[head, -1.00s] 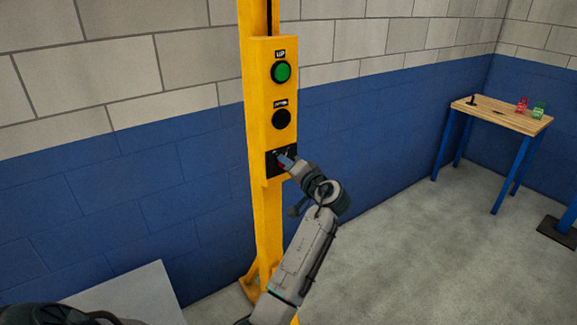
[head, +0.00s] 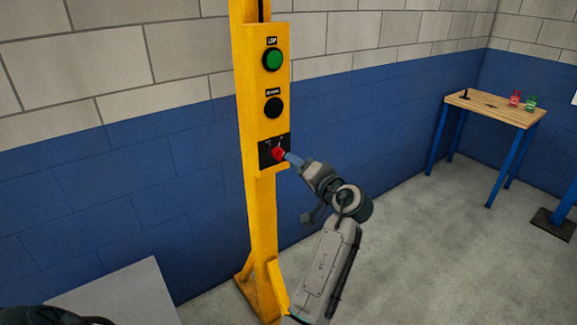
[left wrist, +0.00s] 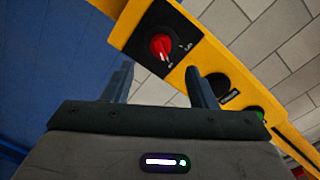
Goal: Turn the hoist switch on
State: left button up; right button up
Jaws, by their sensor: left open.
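The hoist switch (head: 278,153) is a red rotary knob on a black plate, low on the yellow control post (head: 264,210). In the left wrist view the red knob (left wrist: 161,46) shows clear of the fingers, with small white marks around it on the plate. My left gripper (head: 290,158) is just right of the knob in the head view. Its two fingers (left wrist: 160,85) are apart and empty, with the knob beyond the gap between them. Whether a fingertip touches the knob is hard to tell. My right gripper is not in view.
Above the switch are a black button (head: 273,107) and a green button (head: 272,59) on the same panel. A wooden table (head: 495,107) with small red and green items stands at the far right. A pale grey surface (head: 120,295) lies at lower left. Floor between is clear.

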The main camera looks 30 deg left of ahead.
pick_arm(q)
jog(key=shift+b+v, duration=0.3)
jog(key=shift+v, duration=1.1)
jog(key=shift+f, duration=0.1)
